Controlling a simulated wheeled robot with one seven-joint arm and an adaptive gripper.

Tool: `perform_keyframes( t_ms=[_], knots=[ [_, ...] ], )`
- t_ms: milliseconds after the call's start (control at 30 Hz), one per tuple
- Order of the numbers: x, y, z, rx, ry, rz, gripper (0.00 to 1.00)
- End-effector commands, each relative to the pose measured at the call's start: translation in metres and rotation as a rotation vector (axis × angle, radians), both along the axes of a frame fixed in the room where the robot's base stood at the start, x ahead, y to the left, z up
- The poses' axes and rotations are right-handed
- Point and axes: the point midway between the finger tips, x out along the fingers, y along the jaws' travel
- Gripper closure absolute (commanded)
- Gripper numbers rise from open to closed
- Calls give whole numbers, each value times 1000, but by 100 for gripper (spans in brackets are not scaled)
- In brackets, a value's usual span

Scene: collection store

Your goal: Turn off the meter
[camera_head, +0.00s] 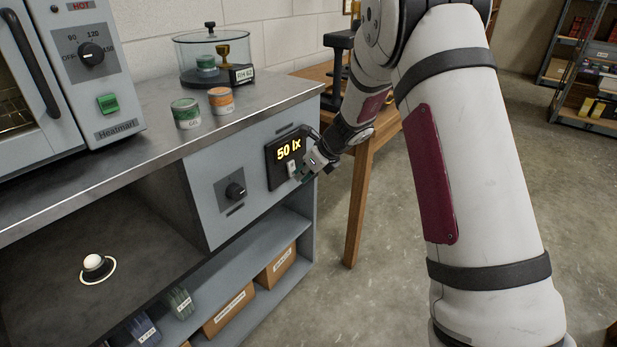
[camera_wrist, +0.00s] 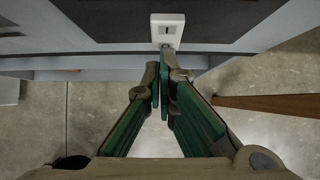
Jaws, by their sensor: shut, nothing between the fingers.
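The meter (camera_head: 284,153) is a black panel on the grey cabinet front, its display lit with "50 lx" in yellow. A small white switch (camera_head: 292,168) sits low on the panel. The switch also shows in the wrist view (camera_wrist: 168,21), at the top, with a dark slot in its face. My gripper (camera_head: 303,174) is beside the lower part of the meter, close to the switch. In the wrist view my gripper's green fingers (camera_wrist: 164,72) are shut and empty, with their tips just below the switch. I cannot tell whether they touch it.
A dial (camera_head: 235,190) is on the cabinet left of the meter. On the counter (camera_head: 150,160) stand an oven (camera_head: 130,95), two small tins (camera_head: 186,113) and a glass case (camera_head: 211,55). A wooden table (camera_head: 362,190) is behind my arm. Boxes lie on the shelf below.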

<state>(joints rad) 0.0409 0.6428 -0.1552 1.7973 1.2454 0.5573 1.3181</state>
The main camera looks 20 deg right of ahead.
Motion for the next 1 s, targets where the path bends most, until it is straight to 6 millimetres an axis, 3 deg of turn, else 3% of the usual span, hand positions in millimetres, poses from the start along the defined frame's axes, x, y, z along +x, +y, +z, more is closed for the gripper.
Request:
perform_keyframes(
  t_ms=[700,1000],
  knots=[
    [5,3,-9,50,-63,-1,100],
    [5,4,-2,46,-60,0,100]
  ],
)
